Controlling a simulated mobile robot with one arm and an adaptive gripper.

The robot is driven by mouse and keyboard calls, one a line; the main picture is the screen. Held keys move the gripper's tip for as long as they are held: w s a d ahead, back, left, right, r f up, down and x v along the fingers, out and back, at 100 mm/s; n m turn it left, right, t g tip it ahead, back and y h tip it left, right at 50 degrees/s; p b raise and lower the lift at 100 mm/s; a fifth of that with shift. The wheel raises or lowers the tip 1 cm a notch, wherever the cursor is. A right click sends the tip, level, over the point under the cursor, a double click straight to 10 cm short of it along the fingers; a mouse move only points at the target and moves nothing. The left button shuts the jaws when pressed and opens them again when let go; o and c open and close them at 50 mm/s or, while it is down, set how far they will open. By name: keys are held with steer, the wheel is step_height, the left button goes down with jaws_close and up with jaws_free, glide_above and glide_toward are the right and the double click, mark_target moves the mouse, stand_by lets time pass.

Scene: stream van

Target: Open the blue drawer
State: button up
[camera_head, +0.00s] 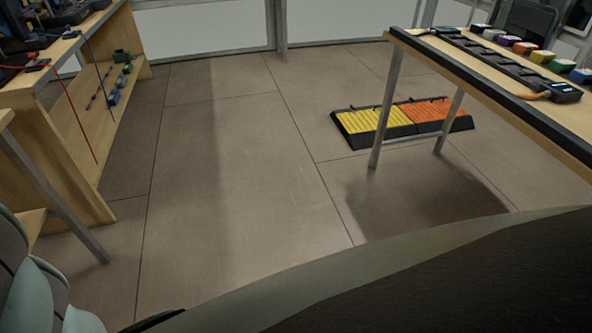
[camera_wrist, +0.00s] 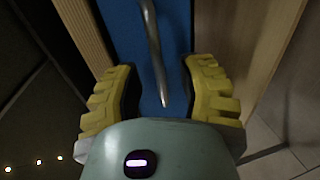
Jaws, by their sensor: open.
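In the wrist view, the blue drawer front (camera_wrist: 178,42) shows between light wooden panels. A grey metal handle (camera_wrist: 154,50) runs along it and ends between my fingers. My gripper (camera_wrist: 161,85) is open, with its two yellow ribbed fingers on either side of the handle's near end. I cannot tell whether either finger touches the handle. The head view shows neither the blue drawer nor my gripper.
In the head view, a wooden shelf unit (camera_head: 75,150) stands at the left. A table (camera_head: 480,75) with colored devices stands at the right. A yellow and orange ramp (camera_head: 400,118) lies on the floor beside the table legs. The middle floor (camera_head: 225,170) is clear.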

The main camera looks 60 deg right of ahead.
steer(key=shift+w+a+f, duration=0.15)
steer(key=shift+w+a, duration=0.25)
steer(key=shift+w, duration=0.1)
jaws_close()
stand_by(0.5)
